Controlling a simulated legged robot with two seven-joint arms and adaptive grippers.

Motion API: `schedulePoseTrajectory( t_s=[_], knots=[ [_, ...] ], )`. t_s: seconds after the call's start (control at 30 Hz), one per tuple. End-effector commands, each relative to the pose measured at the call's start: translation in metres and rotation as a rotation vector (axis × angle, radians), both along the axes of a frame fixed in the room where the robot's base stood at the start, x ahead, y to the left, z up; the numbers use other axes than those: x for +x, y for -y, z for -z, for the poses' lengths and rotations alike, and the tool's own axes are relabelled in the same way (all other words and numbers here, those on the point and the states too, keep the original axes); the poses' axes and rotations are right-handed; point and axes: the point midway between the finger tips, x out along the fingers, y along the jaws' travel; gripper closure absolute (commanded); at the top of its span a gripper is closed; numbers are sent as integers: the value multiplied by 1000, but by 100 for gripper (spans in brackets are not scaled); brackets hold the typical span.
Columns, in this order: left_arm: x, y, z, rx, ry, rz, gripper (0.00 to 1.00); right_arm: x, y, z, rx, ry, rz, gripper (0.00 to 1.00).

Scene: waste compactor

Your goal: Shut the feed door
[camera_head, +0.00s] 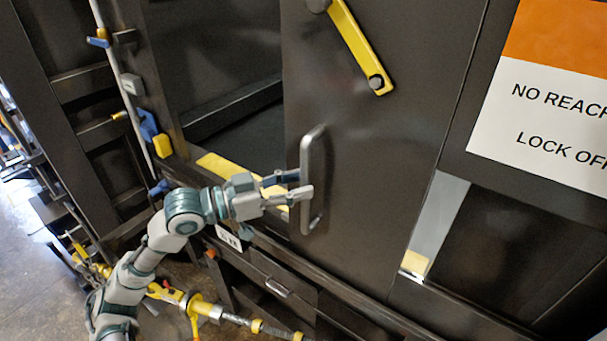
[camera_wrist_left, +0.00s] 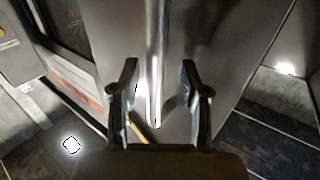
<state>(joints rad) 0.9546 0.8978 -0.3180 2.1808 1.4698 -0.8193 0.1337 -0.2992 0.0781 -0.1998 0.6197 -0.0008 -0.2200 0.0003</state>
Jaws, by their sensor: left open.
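The feed door (camera_head: 375,170) is a dark sliding-type panel with a vertical grey handle (camera_head: 312,165) near its left edge. To its left the feed opening (camera_head: 240,120) is uncovered and dark inside. My left gripper (camera_head: 300,187) is open at the handle's lower half, with its fingers on either side of it or just in front; contact is not clear. In the left wrist view the handle (camera_wrist_left: 155,70) runs down between the two open fingers (camera_wrist_left: 160,90). My right gripper is not in view.
A yellow bar (camera_head: 358,45) is bolted on the door's upper part. A white and orange warning sign (camera_head: 545,115) is at the right. Yellow and blue fittings (camera_head: 148,130) line the frame at left. Below are a drawer-like panel (camera_head: 275,285) and a yellow rod assembly (camera_head: 200,305).

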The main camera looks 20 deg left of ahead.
Motion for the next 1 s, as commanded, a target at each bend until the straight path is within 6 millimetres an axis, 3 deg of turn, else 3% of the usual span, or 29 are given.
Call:
schedulePoseTrajectory(
  t_s=[0.2, 0.47, 0.67, 1.0],
  knots=[
    [9, 15, 0, 2, 1, 1, 55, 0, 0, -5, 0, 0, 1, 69],
    [10, 14, 1, 1, 0, 0, 55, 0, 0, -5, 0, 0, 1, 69],
    [10, 14, 1, 1, -1, 0, 100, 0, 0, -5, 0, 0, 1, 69],
    [13, 13, 0, -1, -1, -2, 100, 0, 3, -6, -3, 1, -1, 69]
  ],
)
